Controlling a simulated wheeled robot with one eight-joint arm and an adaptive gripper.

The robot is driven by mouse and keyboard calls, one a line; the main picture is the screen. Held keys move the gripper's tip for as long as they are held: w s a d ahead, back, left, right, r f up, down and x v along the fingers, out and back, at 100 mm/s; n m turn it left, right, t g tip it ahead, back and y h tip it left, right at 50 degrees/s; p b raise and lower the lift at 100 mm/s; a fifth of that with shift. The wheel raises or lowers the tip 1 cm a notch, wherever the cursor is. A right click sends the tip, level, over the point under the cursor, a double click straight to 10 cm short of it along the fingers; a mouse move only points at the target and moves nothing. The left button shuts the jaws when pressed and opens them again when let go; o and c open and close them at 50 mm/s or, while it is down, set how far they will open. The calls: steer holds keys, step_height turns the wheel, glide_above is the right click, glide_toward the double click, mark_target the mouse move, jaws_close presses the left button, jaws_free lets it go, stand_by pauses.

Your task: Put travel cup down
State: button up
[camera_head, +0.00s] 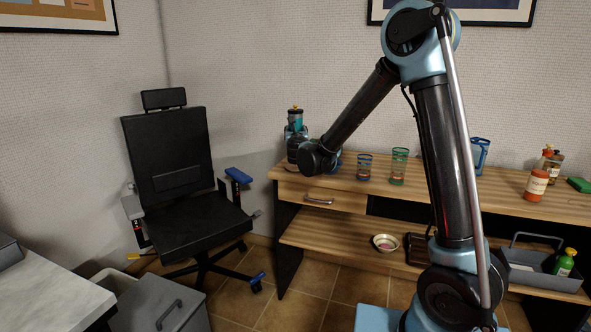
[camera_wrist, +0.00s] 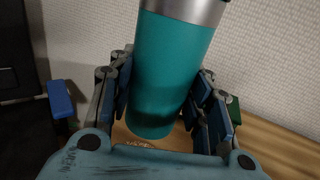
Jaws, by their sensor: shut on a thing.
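The travel cup (camera_wrist: 168,75) is teal with a steel band at its upper end. My gripper (camera_wrist: 165,98) is shut on it, with the fingers on both sides of its body. The cup looks slightly tilted in the wrist view, and its lower end is over the wooden desk (camera_wrist: 270,143). In the head view the cup (camera_head: 296,119) shows above my gripper (camera_head: 297,133) at the left end of the desk (camera_head: 450,193), near the wall. My arm partly covers this spot, and I cannot tell whether the cup's base touches the desk.
A short glass (camera_head: 364,168) and a taller green glass (camera_head: 399,166) stand right of my gripper. A blue pitcher (camera_head: 480,155), a sauce bottle (camera_head: 537,184) and a green block (camera_head: 579,185) are farther right. A bowl (camera_head: 385,243) sits on the lower shelf. A black chair (camera_head: 178,165) stands left.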

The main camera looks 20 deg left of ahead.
steer(key=shift+f, duration=4.85)
steer(key=o, duration=1.3)
steer(key=shift+s+d, duration=0.1)
steer(key=v, duration=1.2)
steer(key=shift+r, duration=0.1)
